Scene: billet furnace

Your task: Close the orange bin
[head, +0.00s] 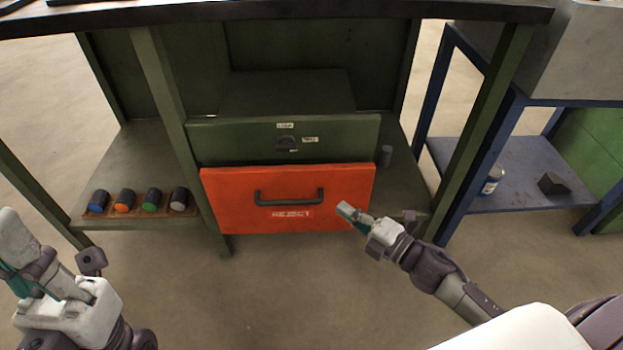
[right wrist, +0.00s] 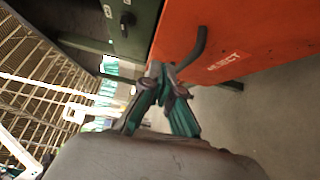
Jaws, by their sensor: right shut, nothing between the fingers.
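The orange bin (head: 288,198) is a drawer front with a black handle and the word REJECT, below a green drawer (head: 330,138) in the bench. Its face stands out slightly in front of the green drawer; how far is hard to tell. My right gripper (head: 346,211) is shut and empty, in front of the bin's lower right part in the head view. In the right wrist view the closed fingers (right wrist: 160,75) lie beside the handle (right wrist: 192,55); contact cannot be told. My left gripper (head: 50,265) is at the lower left, away from the bin, its fingers apart.
A bench leg (head: 172,120) stands just left of the drawers. A blue stand (head: 510,185) with a can (head: 491,180) is at the right. The floor in front is clear.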

